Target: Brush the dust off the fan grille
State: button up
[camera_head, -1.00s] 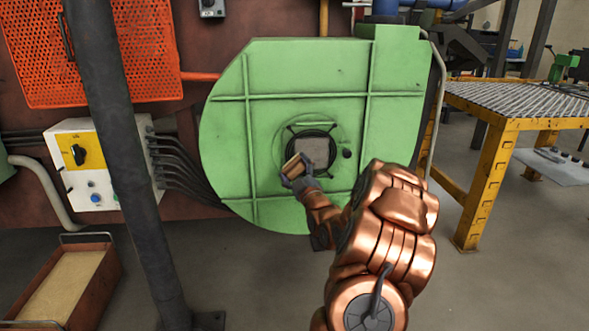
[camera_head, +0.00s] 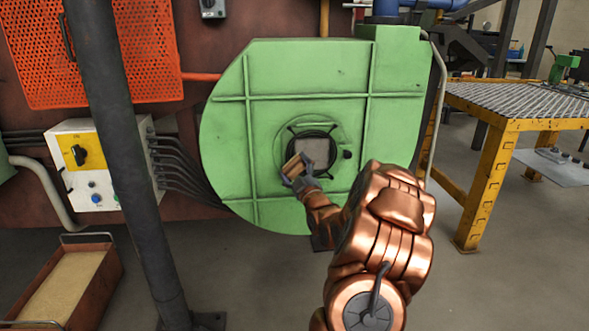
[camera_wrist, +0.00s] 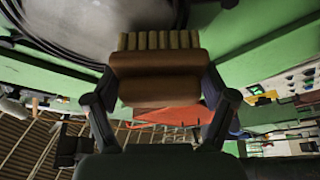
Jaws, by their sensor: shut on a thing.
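The fan grille (camera_head: 315,149) is a round dark ring with a greyish square patch in the middle of the green fan housing (camera_head: 240,125). My gripper (camera_head: 298,180) is at the lower left of the grille, shut on a brush (camera_head: 296,164) with a wooden back. In the wrist view the brush (camera_wrist: 155,78) sits between both fingers, its pale bristles pointing up toward the grey, dusty-looking grille face (camera_wrist: 110,22). I cannot tell whether the bristles touch the grille. My gripper and the brush hide the grille's lower left edge.
A dark post (camera_head: 118,150) stands left of the housing, in front of a white control box (camera_head: 90,190) with cables. A sand-filled bin (camera_head: 65,285) is on the floor at lower left. A yellow-framed table (camera_head: 485,175) stands right. Open floor lies between.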

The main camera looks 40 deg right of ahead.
aim_at(313, 157)
jog(key=shift+w+d, duration=0.35)
jog(key=shift+w, duration=0.15)
jog(key=shift+d, duration=0.1)
dwell(0.3)
jog(key=shift+s+d, duration=1.2)
jog(key=shift+d, duration=0.15)
jog(key=shift+s+d, duration=0.55)
jog(key=shift+d, duration=0.3)
jog(key=shift+s+d, duration=0.55)
jog(key=shift+d, duration=0.25)
